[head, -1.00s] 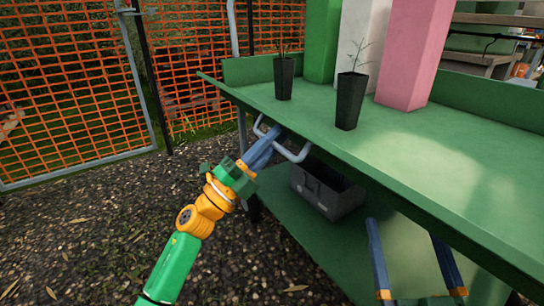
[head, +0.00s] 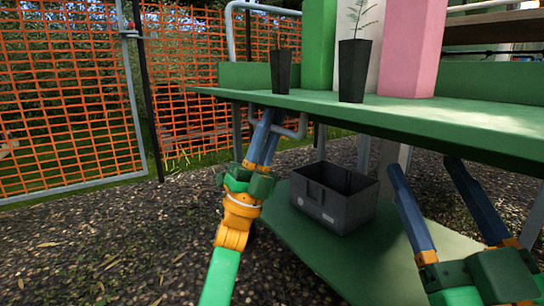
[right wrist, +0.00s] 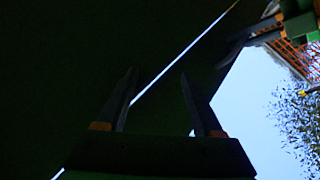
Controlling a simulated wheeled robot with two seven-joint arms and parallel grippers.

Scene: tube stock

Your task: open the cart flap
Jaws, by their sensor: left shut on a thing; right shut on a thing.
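The green cart has a long upper board (head: 225,94) that shows nearly edge-on in the head view. A grey bent-bar handle (head: 305,122) hangs at its left end. My left gripper (head: 267,118) is shut on this handle. My right gripper (head: 421,163) points up under the board, with its fingers apart; what is between them cannot be made out. In the right wrist view its fingers (right wrist: 158,78) stand before a dark surface crossed by a thin bright line. I cannot tell which part of the cart is the flap.
A dark grey open box (head: 325,210) sits on the green lower shelf (head: 350,262). Two black pots (head: 281,70) (head: 353,72) and tall green, white and pink blocks (head: 408,50) stand on the upper board. Orange mesh fencing (head: 65,100) is behind; gravel is clear at left.

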